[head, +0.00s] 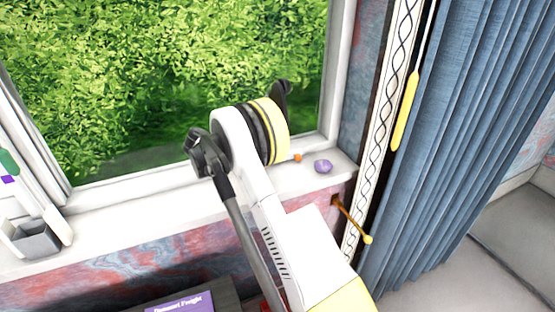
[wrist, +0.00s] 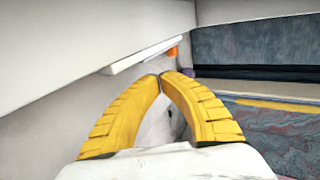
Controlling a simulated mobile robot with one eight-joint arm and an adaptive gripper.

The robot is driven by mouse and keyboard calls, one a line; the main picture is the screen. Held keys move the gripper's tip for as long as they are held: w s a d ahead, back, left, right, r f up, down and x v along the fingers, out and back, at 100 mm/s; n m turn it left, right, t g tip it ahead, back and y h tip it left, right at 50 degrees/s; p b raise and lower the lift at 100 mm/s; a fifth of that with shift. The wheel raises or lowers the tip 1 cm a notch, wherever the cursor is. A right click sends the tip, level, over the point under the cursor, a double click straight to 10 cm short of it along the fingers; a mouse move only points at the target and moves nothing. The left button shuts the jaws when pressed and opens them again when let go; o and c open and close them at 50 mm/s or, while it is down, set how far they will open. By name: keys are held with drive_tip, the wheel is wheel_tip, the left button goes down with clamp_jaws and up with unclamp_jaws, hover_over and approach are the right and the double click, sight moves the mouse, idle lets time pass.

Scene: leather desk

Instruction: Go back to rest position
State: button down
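My gripper (wrist: 163,77) shows in the wrist view with its two yellow fingers curved inward and their tips together. No object shows held between the tips. A pale surface shows through the gap behind them. In the head view my arm reaches up from the bottom to the window, over the sill (head: 110,214); the fingers are hidden there. A small orange thing (head: 297,158) and a purple lump (head: 323,167) lie on the sill right of my arm. In the wrist view the orange thing (wrist: 172,53) and a bit of purple (wrist: 188,72) show just beyond the fingertips.
The window frame (head: 342,70) stands close to my arm. A blue curtain (head: 470,130) hangs at the right, with a yellow-handled pull (head: 406,112) and a brass rod (head: 352,220) beside it. A grey box (head: 30,238) stands at left; a purple book (head: 180,303) lies below.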

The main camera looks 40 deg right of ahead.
drive_tip(key=shift+v, duration=1.4)
drive_tip(key=shift+a, duration=0.1)
